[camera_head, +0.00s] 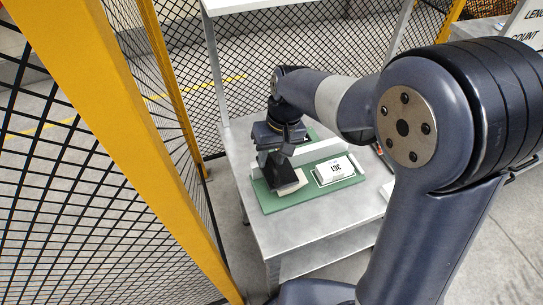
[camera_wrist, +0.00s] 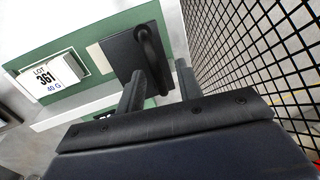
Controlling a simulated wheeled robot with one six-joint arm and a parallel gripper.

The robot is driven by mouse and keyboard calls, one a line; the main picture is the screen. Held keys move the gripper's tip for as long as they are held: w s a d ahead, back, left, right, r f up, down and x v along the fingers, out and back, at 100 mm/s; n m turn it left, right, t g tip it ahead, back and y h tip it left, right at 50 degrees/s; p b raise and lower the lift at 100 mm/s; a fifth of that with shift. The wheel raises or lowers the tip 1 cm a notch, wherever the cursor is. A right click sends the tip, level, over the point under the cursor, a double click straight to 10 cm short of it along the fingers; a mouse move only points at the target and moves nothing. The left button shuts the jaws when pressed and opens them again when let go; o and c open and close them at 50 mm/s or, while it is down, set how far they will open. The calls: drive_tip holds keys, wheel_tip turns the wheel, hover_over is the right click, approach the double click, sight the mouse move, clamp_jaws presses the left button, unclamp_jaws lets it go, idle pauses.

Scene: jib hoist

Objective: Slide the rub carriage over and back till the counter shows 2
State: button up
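The rub carriage (camera_wrist: 121,56) is a dark block with a raised black handle (camera_wrist: 152,48), at the top middle of the wrist view. In the head view the carriage (camera_head: 280,172) is partly hidden under my wrist, at the left end of a green base (camera_head: 272,203). My gripper (camera_wrist: 160,82) has its two fingers apart, with the handle's lower end seemingly between them. I cannot tell whether either finger touches it.
A grey table (camera_head: 290,233) carries the base. Mesh fencing with yellow posts (camera_head: 125,130) stands close at left.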

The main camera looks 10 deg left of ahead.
wheel_tip(320, 180, up, 10)
drive_tip(key=w+d, duration=0.1)
drive_tip(key=shift+d+r, duration=0.15)
drive_tip(key=shift+d, duration=0.2)
hover_over(279, 171)
drive_tip(key=s+a, duration=0.1)
drive_tip(key=a, duration=0.1)
drive_tip(key=f, duration=1)
drive_tip(key=shift+d+f, duration=0.2)
drive_tip(key=shift+f, duration=0.15)
drive_tip(key=shift+w+d, duration=0.4)
drive_tip(key=shift+d, duration=0.2)
drive_tip(key=shift+d, duration=0.1)
